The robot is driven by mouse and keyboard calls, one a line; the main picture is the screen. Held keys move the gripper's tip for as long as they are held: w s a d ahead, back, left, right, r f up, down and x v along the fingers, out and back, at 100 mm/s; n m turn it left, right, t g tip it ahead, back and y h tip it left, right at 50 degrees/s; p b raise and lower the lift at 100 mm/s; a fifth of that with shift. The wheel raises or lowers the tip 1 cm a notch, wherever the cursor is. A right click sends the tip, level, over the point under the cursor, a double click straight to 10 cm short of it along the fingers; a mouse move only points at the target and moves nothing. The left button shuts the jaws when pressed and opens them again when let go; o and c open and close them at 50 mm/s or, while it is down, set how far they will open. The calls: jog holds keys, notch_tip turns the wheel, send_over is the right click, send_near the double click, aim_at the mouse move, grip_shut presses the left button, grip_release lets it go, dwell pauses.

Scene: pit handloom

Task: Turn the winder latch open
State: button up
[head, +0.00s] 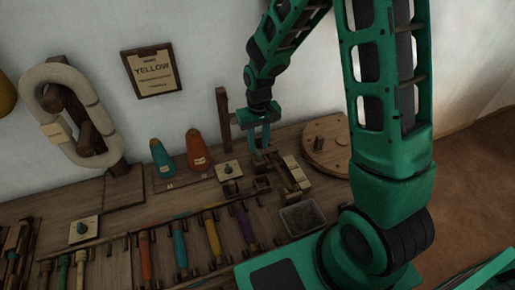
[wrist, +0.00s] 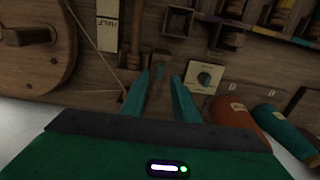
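My gripper (head: 261,152) reaches down over the wooden bench beside the winder, and its fingers are apart. In the wrist view, my gripper (wrist: 157,88) has one finger on each side of a narrow wooden piece (wrist: 161,62), which may be the winder latch. I cannot tell whether the fingers touch it. The winder's round wooden disc (head: 325,145) lies right of my gripper in the head view; the disc (wrist: 35,45) is at the left in the wrist view. A pale labelled strip (head: 297,172) lies between. The latch's exact position is partly hidden by the fingers.
A plate with a dark knob (head: 228,171) sits left of my gripper. Orange (head: 197,150) and teal (head: 160,158) cones stand further left. An upright wooden post (head: 223,118) is close behind. A grey tray (head: 302,217) and a rack of coloured bobbins (head: 212,236) lie in front.

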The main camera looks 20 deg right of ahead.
aim_at(258, 152)
notch_tip(258, 152, up, 7)
jog(key=shift+r, duration=0.2)
jog(key=shift+w, duration=0.1)
dwell(0.4)
jog(key=s+d+r+m, duration=0.3)
jog(key=s+d+r, duration=0.6)
jog(key=s+d, duration=0.35)
jog(key=s+d+r+m, duration=0.1)
jog(key=s+d, duration=0.1)
jog(key=s, duration=0.6)
jog(key=s+d+r+m, duration=0.2)
jog(key=s, duration=0.5)
jog(key=shift+s+d+m, duration=0.3)
jog(key=shift+s+d, duration=0.05)
jog(key=shift+d, duration=0.05)
